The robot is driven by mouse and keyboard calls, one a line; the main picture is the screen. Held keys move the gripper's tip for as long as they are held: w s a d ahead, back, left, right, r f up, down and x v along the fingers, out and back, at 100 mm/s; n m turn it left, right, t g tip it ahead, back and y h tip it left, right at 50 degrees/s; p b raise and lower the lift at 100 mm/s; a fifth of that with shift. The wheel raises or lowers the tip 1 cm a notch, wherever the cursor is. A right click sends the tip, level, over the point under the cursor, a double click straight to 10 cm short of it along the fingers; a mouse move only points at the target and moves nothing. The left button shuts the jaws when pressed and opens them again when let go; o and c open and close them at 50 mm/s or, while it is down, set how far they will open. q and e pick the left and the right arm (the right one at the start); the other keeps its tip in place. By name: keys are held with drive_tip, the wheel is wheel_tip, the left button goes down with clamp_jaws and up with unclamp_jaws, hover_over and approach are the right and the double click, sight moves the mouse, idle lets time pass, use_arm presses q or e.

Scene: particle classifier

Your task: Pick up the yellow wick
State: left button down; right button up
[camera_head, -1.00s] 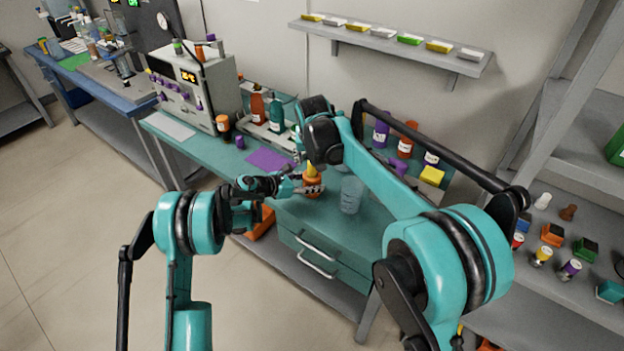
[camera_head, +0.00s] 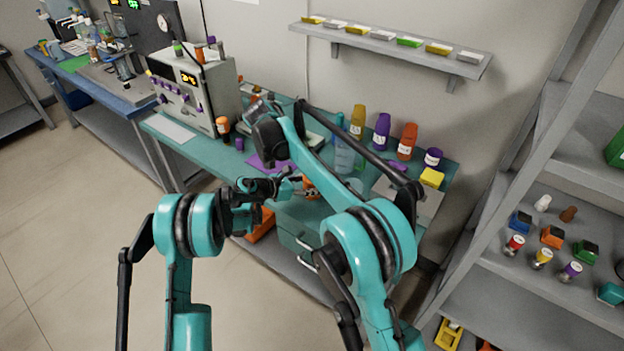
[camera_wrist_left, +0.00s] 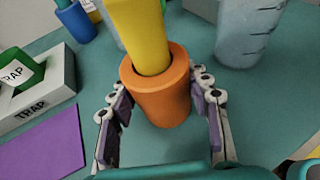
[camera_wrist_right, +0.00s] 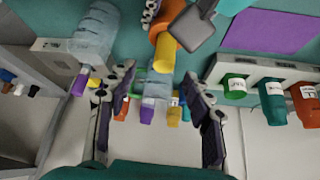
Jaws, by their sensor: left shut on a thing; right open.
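The yellow wick (camera_wrist_left: 140,38) stands in the mouth of an orange holder (camera_wrist_left: 158,95) in the left wrist view. My left gripper (camera_head: 300,188) is shut around the orange holder, with one finger on each side. In the head view the holder (camera_head: 311,187) shows only partly and my right arm hides the wick. In the right wrist view the wick (camera_wrist_right: 165,53) sticks out of the holder (camera_wrist_right: 164,18) toward my right gripper. My right gripper (camera_wrist_right: 160,88) is open, with the wick just beyond the space between its fingers and apart from them.
A clear beaker (camera_wrist_left: 245,35) stands close to the holder. A purple mat (camera_wrist_left: 42,145) and a grey TRAP rack (camera_wrist_left: 40,103) lie at the left. Several coloured bottles line the wall, including an orange one (camera_head: 407,141). A grey instrument (camera_head: 200,90) stands at the bench's left.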

drive_tip(key=shift+w+x, duration=0.2)
drive_tip(key=shift+x, duration=2.8)
drive_tip(key=shift+a, duration=0.15)
clamp_jaws()
